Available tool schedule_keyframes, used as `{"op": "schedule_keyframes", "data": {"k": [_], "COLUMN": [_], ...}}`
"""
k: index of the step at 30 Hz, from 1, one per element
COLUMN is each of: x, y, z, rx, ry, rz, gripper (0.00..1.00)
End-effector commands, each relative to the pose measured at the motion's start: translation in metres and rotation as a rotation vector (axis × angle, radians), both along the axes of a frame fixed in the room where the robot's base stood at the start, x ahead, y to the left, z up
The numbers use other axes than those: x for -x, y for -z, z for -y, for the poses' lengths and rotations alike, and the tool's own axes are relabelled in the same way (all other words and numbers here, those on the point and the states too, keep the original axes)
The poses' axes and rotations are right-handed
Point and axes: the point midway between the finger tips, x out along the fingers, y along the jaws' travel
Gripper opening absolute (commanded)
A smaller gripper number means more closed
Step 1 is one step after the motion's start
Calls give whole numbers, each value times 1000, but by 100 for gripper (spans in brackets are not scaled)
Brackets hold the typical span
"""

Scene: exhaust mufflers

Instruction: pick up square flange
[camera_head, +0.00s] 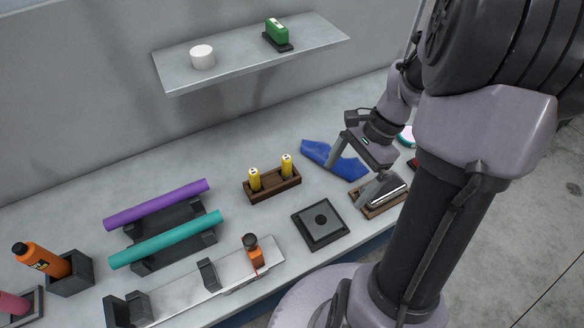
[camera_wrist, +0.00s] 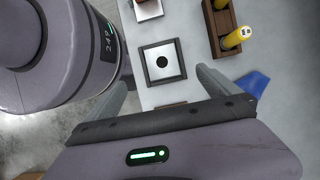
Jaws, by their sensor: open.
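The square flange (camera_head: 310,222) is a flat square plate with a round dark hole in its middle, lying within a dark square border on the bench. In the wrist view the flange (camera_wrist: 152,70) looks silver and lies ahead of the fingertips, roughly centred between them. My gripper (camera_head: 346,184) is open and empty, above the bench to the upper right of the flange in the head view. Its two spread fingers also show in the wrist view (camera_wrist: 164,80). They appear apart from the flange.
A wooden block with two yellow pieces (camera_head: 272,185) stands behind the flange. A blue cloth (camera_head: 318,152) and a wooden tray with a metal piece (camera_head: 372,209) lie near my gripper. A metal rail with an orange clamp (camera_head: 225,284) is left of the flange. A shelf (camera_head: 232,59) hangs above.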

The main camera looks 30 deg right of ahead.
Motion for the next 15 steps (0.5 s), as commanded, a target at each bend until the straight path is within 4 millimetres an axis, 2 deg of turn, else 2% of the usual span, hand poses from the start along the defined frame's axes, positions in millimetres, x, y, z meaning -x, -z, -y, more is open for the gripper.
{"op": "schedule_keyframes", "data": {"k": [1, 3, 7, 10, 15], "x": [1, 1, 1, 2, 2], "y": [18, 40, 76, 95, 108], "z": [-5, -14, -29, -38, -44], "rx": [-2, -1, -1, 0, 1], "ry": [-3, -7, -7, -7, -7], "rz": [-3, -3, -1, -1, 0], "gripper": [100, 100, 100, 100, 100]}}
